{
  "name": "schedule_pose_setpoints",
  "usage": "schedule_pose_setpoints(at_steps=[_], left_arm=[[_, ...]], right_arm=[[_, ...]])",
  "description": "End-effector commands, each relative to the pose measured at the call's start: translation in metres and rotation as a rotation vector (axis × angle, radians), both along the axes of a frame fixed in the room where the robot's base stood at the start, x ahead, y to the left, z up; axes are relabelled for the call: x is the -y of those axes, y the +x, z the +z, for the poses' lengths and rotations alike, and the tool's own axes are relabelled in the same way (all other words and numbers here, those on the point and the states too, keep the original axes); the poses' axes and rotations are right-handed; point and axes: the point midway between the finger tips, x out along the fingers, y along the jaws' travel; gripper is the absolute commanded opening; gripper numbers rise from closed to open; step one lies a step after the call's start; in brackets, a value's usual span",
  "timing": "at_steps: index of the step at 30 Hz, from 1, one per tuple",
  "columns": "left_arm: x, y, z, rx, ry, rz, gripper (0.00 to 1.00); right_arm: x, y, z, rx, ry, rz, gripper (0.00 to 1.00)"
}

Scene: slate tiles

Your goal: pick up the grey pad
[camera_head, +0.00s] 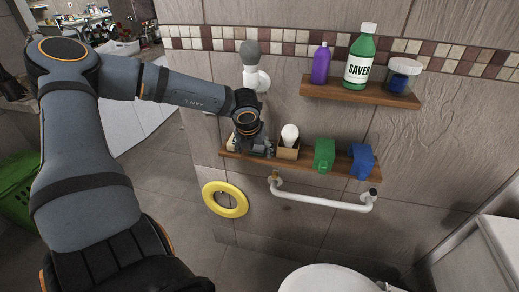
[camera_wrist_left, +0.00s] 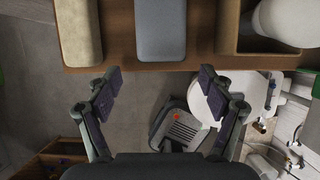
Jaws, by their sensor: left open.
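The grey pad (camera_wrist_left: 160,28) is a flat rounded block lying on the wooden shelf (camera_wrist_left: 190,66) in the left wrist view. Its near end lies close to the shelf's front edge. My left gripper (camera_wrist_left: 158,85) is open and empty, with its fingers spread wider than the pad and short of it, over the space in front of the shelf. In the head view my left gripper (camera_head: 252,147) is at the left part of the lower shelf and mostly hides the pad there. My right gripper is not in view.
A beige block (camera_wrist_left: 78,30) lies left of the pad, and a box (camera_wrist_left: 232,40) with a white rounded object stands right. Further right are a green item (camera_head: 324,155) and a blue item (camera_head: 362,160). A white rail (camera_head: 320,201) and yellow ring (camera_head: 212,204) are below.

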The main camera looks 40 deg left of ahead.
Motion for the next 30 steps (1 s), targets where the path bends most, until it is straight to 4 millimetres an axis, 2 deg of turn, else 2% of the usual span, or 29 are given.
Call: schedule_pose_setpoints(at_steps=[2,7,9,12,16,23,30], left_arm=[[-0.001,0.002,-0.002,0.001,0.002,0.000,0.81],[-0.006,0.015,-0.008,0.013,0.004,0.001,0.81],[-0.015,0.026,0.006,0.000,0.006,0.004,0.81],[-0.021,0.041,0.005,0.005,0.005,0.002,0.81],[-0.022,0.043,-0.005,0.006,-0.001,0.002,0.81],[-0.022,0.044,-0.008,0.009,-0.002,0.001,0.81],[-0.022,0.044,-0.008,0.009,-0.002,0.001,0.51]], right_arm=[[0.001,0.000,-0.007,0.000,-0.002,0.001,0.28],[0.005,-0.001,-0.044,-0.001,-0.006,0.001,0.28],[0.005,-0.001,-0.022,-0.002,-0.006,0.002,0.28],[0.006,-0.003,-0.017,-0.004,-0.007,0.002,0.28],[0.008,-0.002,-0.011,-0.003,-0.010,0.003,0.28],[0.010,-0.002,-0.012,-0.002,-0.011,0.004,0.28],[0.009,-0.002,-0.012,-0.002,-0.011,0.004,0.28]])
